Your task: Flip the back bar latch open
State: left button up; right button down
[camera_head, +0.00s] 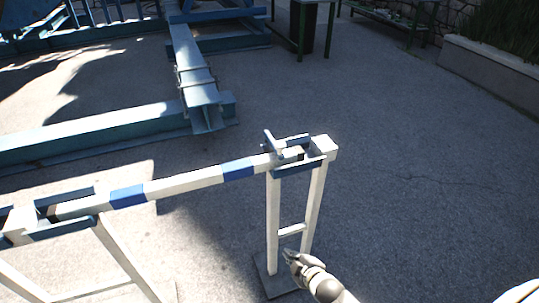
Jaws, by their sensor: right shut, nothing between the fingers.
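A white bar with blue bands (185,185) lies across two white stands. At its right end, a small blue-grey latch (270,143) sticks up over the bar beside the blue bracket (298,169). I cannot tell whether this latch is open or closed. My right gripper (288,256) is shut and empty. In the picture it is below the latch, in front of the lower part of the right stand (273,215), apart from the latch. My left gripper is out of view.
The left stand (125,258) holds the bar in another blue bracket (62,230). Blue steel beams (90,132) lie on the pavement behind. A green-legged table (302,30) stands at the back. The pavement to the right is clear, up to a low planter wall (490,65).

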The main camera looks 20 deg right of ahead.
jog(key=w+a+r+n+t, duration=0.1)
jog(key=w+r+n+t, duration=0.1)
jog(key=r, duration=0.8)
jog(key=w+a+r+n+t+y+b, duration=0.1)
jog(key=w+r+n+t, duration=0.1)
jog(key=r, duration=0.8)
jog(key=w+a+r+n+t+y, duration=0.1)
jog(key=w+r+n+t, duration=0.2)
jog(key=r, duration=0.8)
jog(key=shift+w+a+n+b, duration=0.3)
jog(key=shift+w+a+b, duration=0.05)
jog(key=shift+w+a, duration=0.05)
jog(key=shift+w, duration=0.1)
jog(key=w+d+p, duration=0.1)
jog(key=w+d, duration=0.1)
jog(key=w, duration=0.7)
jog(key=shift+f+p, duration=0.15)
jog(key=shift+p, duration=0.15)
jog(key=shift+d+y, duration=0.1)
jog(key=shift+y, duration=0.3)
